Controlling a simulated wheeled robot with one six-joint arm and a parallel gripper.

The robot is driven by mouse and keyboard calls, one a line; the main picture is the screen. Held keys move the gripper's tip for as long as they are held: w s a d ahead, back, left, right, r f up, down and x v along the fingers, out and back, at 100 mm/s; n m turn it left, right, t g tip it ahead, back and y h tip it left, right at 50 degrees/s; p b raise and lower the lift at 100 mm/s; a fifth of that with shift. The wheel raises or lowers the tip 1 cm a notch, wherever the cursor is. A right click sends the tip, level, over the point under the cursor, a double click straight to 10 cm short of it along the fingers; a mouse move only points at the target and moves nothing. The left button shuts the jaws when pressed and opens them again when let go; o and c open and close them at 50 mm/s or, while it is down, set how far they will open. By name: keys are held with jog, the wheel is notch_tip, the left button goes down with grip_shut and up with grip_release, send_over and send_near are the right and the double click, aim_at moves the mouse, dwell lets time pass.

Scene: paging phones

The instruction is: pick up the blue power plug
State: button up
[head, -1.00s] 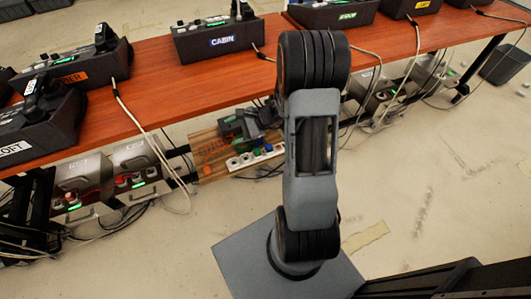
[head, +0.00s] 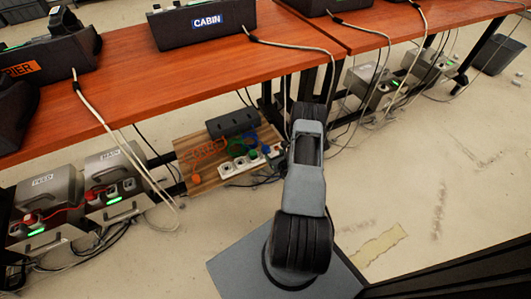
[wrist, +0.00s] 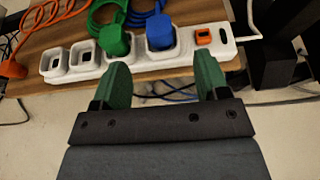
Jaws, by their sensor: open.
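The blue power plug (wrist: 160,34) sits in a white power strip (wrist: 143,62), with a blue cable running back from it. In the head view the strip (head: 229,170) lies on a wooden board under the table, and the plug is small there. A green plug (wrist: 114,42) sits in the strip just left of the blue one. My gripper (wrist: 163,82) is open and empty in the wrist view, its two green fingers on the near side of the strip. The blue plug lies ahead, between the finger lines, apart from them. My arm hides the gripper in the head view.
An orange plug (wrist: 12,69) with a coiled orange cable lies left of the strip. An orange switch (wrist: 203,36) is at the strip's right end. A dark box (head: 233,122) is behind. The red-brown tabletop (head: 130,95) overhangs the area.

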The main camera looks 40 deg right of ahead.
aim_at(266, 147)
jog(key=shift+b+x, duration=1.75)
jog(key=shift+x, duration=2.65)
jog(key=shift+a+r, duration=0.1)
jog(key=shift+c, duration=0.4)
jog(key=c, duration=0.9)
jog(key=shift+c, duration=0.2)
jog(key=shift+w+r+p, duration=0.1)
jog(key=shift+r+p, duration=0.25)
jog(key=shift+r, duration=0.15)
notch_tip(266, 147, up, 2)
jog(key=shift+r+p, duration=0.25)
jog(key=shift+p, duration=0.5)
jog(key=d+r+p+v, duration=0.1)
jog(key=p+v, duration=0.1)
jog(key=v, duration=0.6)
jog(key=w+d+r+p+v, duration=0.1)
jog(key=r+p+v, duration=0.1)
jog(key=v, duration=0.6)
jog(key=shift+s+d+r+p, duration=0.25)
jog(key=shift+d+p, duration=0.15)
jog(key=shift+p, duration=0.4)
jog(key=shift+w, duration=0.15)
